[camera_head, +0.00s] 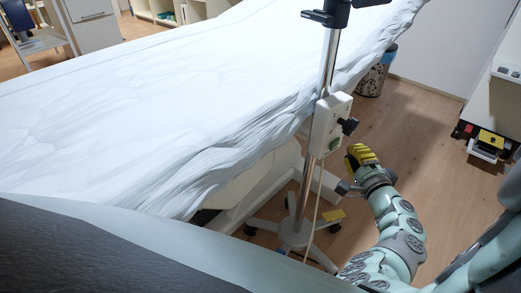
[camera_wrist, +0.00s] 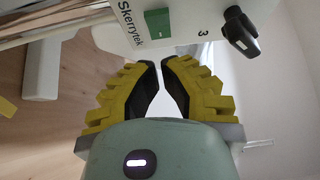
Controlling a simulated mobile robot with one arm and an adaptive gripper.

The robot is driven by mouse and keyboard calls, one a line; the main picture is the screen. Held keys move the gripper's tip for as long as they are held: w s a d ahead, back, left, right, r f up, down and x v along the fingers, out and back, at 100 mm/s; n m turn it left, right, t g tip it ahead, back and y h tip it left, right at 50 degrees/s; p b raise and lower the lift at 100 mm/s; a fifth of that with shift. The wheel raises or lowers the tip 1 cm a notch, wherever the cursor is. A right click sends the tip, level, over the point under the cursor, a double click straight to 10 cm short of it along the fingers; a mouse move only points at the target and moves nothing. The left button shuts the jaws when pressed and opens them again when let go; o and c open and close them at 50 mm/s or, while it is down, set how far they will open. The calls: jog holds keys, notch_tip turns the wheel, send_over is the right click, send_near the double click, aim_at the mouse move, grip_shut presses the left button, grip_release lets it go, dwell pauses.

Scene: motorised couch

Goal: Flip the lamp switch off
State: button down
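The lamp's white control box (camera_head: 330,124) is fixed to an upright metal pole (camera_head: 326,70) beside the couch. It carries a green rocker switch (camera_head: 334,143) low on its face and a black knob (camera_head: 348,125) on its side. In the wrist view the box shows its green switch (camera_wrist: 158,22), the word "Skerrytek", a "3" and the black knob (camera_wrist: 240,32). My gripper (camera_head: 353,152) is below and right of the box, apart from it. Its yellow fingers (camera_wrist: 160,63) are drawn together at the tips with nothing between them. The lamp head is out of view.
The couch under a white sheet (camera_head: 150,90) fills the left. The pole's wheeled base (camera_head: 295,232) stands on the wooden floor. A bin (camera_head: 373,77) stands behind, and a white unit with a drawer (camera_head: 487,144) is at right. Floor between my arm and that unit is clear.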

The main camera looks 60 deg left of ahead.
aim_at(335, 144)
jog(key=shift+s+a, duration=0.4)
jog(key=shift+a, duration=0.3)
jog(key=shift+s+a, duration=0.35)
jog(key=shift+a, duration=0.35)
jog(key=shift+f, duration=0.1)
jog(key=shift+s+a+f+m+t+h+b, duration=0.1)
jog(key=shift+s+a+m+t+h+b, duration=0.3)
jog(key=shift+t+b, duration=0.35)
jog(key=shift+a+m+t, duration=0.1)
jog(key=shift+m+t, duration=0.15)
jog(key=shift+m, duration=0.05)
jog(key=shift+w+r, duration=0.15)
jog(key=shift+r, duration=0.05)
